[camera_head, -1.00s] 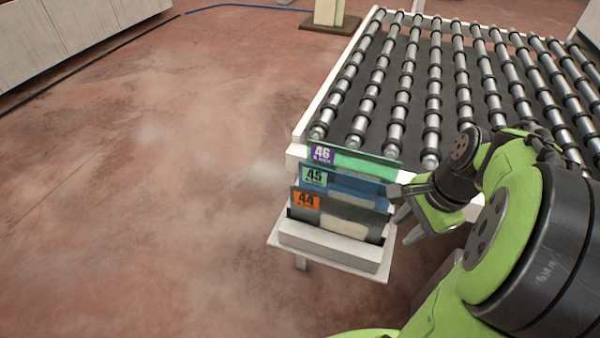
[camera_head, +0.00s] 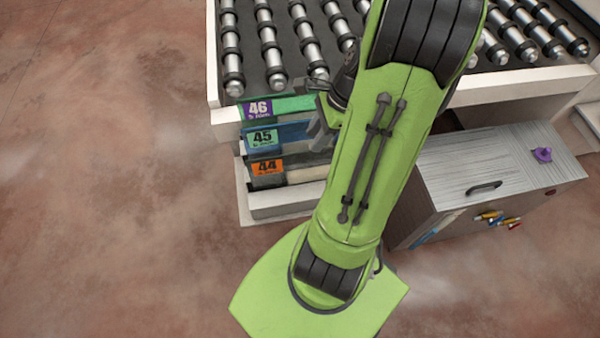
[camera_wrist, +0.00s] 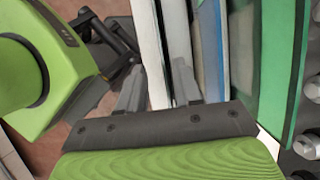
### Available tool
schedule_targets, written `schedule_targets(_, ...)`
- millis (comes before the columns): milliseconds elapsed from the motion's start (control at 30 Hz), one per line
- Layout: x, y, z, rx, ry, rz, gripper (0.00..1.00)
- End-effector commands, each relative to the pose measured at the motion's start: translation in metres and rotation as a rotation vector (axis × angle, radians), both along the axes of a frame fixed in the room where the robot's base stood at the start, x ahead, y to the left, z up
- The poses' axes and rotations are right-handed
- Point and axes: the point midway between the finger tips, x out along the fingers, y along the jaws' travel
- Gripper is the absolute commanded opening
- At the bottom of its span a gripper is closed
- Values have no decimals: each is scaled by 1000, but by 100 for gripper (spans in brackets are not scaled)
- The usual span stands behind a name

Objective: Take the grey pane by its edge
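The grey pane (camera_head: 300,163), with an orange 44 label, stands upright at the front of a white slotted rack (camera_head: 275,203). The blue pane (camera_head: 295,133), labelled 45, and the green pane (camera_head: 292,104), labelled 46, stand behind it. My gripper (camera_head: 326,117) is at the panes' right end, partly hidden by my arm. In the wrist view my gripper (camera_wrist: 158,68) is open, with its fingers spread near a pale upright strip and the grey pane (camera_wrist: 177,38). The right finger overlaps the grey pane's edge in the picture. I cannot tell whether they touch.
The roller conveyor (camera_head: 400,107) lies directly behind the rack. A grey cabinet (camera_head: 470,165) with a dark handle stands to the right, with a purple object (camera_head: 541,154) on top. Open floor lies to the left.

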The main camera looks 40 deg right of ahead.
Motion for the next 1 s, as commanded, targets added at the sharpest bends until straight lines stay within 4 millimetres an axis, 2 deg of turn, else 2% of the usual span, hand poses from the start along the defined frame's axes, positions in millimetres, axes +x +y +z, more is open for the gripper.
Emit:
schedule_targets(33, 3, 5, -14, 3, 1, 3, 34)
schedule_targets(233, 8, 12, -35, 1, 0, 4, 34)
schedule_targets(433, 17, 24, -70, 2, 2, 4, 34)
schedule_targets(533, 19, 26, -76, -2, 1, 3, 34)
schedule_targets(700, 19, 26, -75, -3, 1, 3, 34)
schedule_targets(733, 19, 26, -75, -3, 1, 3, 32)
schedule_targets(933, 19, 26, -75, -2, 0, 3, 2)
schedule_targets(1000, 19, 26, -75, -2, 0, 3, 0)
